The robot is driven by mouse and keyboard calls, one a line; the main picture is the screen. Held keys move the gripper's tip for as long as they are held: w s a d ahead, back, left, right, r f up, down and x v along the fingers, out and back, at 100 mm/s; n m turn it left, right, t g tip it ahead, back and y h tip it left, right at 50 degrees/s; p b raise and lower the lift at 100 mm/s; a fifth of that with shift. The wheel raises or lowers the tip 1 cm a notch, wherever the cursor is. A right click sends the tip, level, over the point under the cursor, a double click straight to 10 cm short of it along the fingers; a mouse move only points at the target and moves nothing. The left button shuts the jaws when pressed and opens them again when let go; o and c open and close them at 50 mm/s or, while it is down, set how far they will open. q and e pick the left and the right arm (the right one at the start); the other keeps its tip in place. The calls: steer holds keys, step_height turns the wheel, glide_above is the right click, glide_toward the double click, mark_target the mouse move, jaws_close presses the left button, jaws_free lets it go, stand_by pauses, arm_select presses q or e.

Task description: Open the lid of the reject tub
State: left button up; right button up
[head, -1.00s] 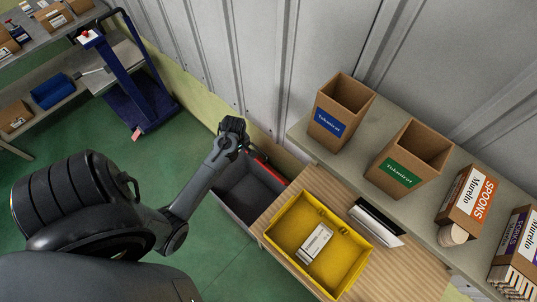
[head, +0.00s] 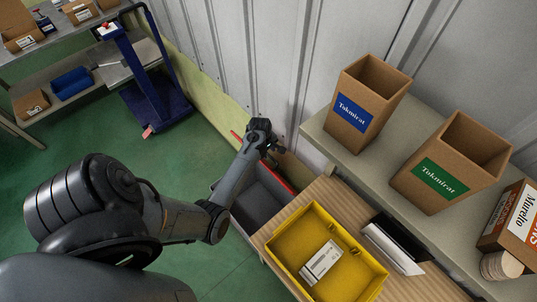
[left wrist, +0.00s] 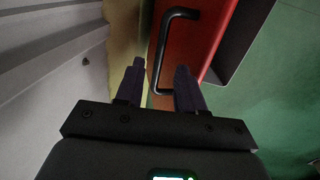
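The reject tub (head: 262,203) is a dark grey bin on the floor, left of the wooden bench. Its inside shows from above. Its red lid (head: 275,178) shows as a thin strip at the tub's wall side, partly hidden by my left arm; I cannot tell its exact tilt. In the left wrist view the red lid (left wrist: 207,38) carries a black bar handle (left wrist: 161,48). My left gripper (head: 268,143) is at the lid by the wall. Its fingers (left wrist: 158,80) are apart, with the handle bar running between them. My right gripper is not in view.
A yellow tray (head: 285,232) with a white packet (head: 321,262) sits on the wooden bench (head: 335,195). The metal wall (head: 250,70) is close behind the tub. Green floor (head: 185,165) lies open at left.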

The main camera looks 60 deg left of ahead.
mark_target(269, 156)
arm_select(q)
steer(key=shift+w+f, duration=0.15)
steer(key=shift+f, duration=0.6)
steer(key=shift+w+f, duration=0.1)
steer(key=shift+f, duration=0.65)
steer(key=shift+c, duration=0.3)
jaws_close()
